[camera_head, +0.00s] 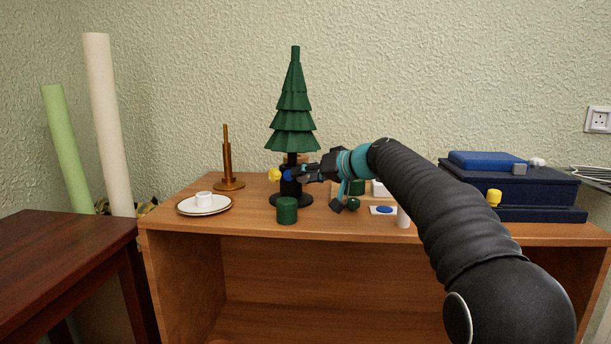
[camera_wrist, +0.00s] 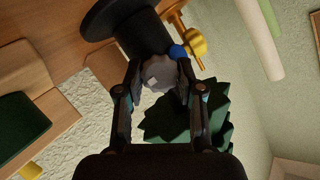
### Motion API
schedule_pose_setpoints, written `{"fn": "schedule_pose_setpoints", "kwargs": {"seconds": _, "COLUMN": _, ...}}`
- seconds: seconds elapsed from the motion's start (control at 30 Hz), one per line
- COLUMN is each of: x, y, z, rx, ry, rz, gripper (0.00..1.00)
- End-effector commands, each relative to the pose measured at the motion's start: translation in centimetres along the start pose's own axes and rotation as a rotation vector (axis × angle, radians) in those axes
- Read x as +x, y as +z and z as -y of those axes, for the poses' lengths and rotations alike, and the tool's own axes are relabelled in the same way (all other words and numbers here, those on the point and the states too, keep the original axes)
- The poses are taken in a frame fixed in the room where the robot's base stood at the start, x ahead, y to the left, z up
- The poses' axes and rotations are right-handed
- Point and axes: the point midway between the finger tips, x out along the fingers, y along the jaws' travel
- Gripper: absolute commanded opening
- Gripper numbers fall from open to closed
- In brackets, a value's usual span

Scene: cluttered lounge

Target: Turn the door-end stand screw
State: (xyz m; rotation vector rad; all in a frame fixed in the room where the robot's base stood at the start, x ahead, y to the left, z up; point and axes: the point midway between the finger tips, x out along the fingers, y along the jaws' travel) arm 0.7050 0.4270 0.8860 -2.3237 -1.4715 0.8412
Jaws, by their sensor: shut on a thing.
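A green toy tree (camera_head: 292,110) stands upright in a black stand (camera_head: 291,199) on the wooden cabinet. The stand carries coloured screws: a yellow one (camera_head: 274,174) on the left and a blue one (camera_head: 287,176) nearer me. In the wrist view, the yellow screw (camera_wrist: 194,42) and blue screw (camera_wrist: 177,51) show beside the black stand (camera_wrist: 140,35). A grey screw head (camera_wrist: 160,74) lies between my fingertips. My gripper (camera_wrist: 158,70) is shut on it, at the stand's right side in the head view. No door shows, so I cannot tell which end faces one.
A dark green cylinder (camera_head: 287,210) stands just in front of the stand. Dark blue boxes (camera_head: 512,185) fill the cabinet's right end.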

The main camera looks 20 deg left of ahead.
Motion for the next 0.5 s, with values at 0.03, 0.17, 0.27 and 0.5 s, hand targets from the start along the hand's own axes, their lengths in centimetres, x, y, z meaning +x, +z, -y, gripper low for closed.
{"fn": "schedule_pose_setpoints", "kwargs": {"seconds": 0.03, "x": 0.02, "y": 0.04, "z": 0.0, "rx": -0.001, "ry": 0.0, "rz": 0.001, "gripper": 0.02}}
{"fn": "schedule_pose_setpoints", "kwargs": {"seconds": 0.17, "x": 0.02, "y": 0.04, "z": 0.0, "rx": -0.002, "ry": 0.001, "rz": 0.001, "gripper": 0.02}}
{"fn": "schedule_pose_setpoints", "kwargs": {"seconds": 0.27, "x": 0.02, "y": 0.04, "z": -0.01, "rx": -0.002, "ry": 0.001, "rz": 0.001, "gripper": 0.62}}
{"fn": "schedule_pose_setpoints", "kwargs": {"seconds": 0.5, "x": 0.0, "y": 0.02, "z": -0.01, "rx": -0.003, "ry": 0.001, "rz": 0.0, "gripper": 0.63}}
